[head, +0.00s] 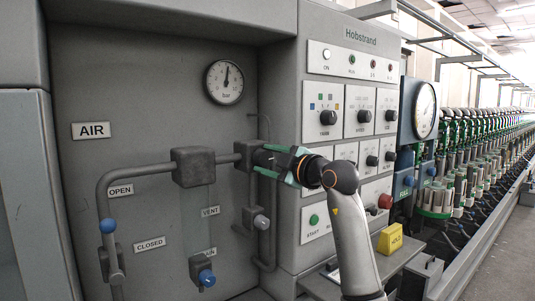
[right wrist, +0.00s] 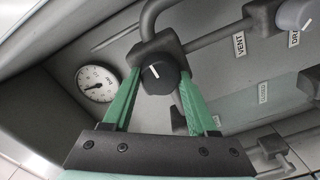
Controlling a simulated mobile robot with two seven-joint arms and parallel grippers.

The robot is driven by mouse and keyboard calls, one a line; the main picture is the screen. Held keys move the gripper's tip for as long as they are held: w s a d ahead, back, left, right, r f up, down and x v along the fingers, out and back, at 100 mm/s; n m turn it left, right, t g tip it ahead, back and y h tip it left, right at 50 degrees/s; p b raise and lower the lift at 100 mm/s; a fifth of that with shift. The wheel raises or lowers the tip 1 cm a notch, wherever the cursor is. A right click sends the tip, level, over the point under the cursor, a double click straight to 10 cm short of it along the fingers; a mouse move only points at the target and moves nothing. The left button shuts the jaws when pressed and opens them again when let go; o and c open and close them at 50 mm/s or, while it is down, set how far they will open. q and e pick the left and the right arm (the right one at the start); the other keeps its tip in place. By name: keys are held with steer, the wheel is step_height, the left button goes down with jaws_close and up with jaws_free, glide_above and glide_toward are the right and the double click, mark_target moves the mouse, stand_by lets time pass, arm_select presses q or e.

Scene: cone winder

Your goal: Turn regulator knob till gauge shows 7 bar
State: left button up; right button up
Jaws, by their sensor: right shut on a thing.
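The round white pressure gauge (head: 224,82) is on the grey panel at upper left in the head view. Its dark needle points almost straight up; the scale figures are too small to read surely. The gauge also shows in the right wrist view (right wrist: 97,84). The black regulator knob (right wrist: 160,77), with a white line on its face, sits on the grey regulator body (head: 243,153). My right gripper (head: 270,158) has its green fingers on either side of the knob and is shut on it. In the head view the fingers partly hide the knob. My left gripper is not in view.
Grey pipes run around the regulator, with a blue-ended handle (head: 108,226), a blue knob (head: 207,278) and a grey knob (head: 262,222). The Hobstrand control panel (head: 345,52) stands just right.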

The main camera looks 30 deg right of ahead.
steer(key=shift+m+p, duration=0.9)
steer(key=shift+m, duration=0.5)
steer(key=o, duration=1.4)
steer(key=shift+c, duration=0.2)
steer(key=shift+s, duration=0.1)
steer(key=s+d+b, duration=0.1)
steer(key=s+b, duration=0.1)
steer(key=s, duration=1)
steer(key=shift+s, duration=0.15)
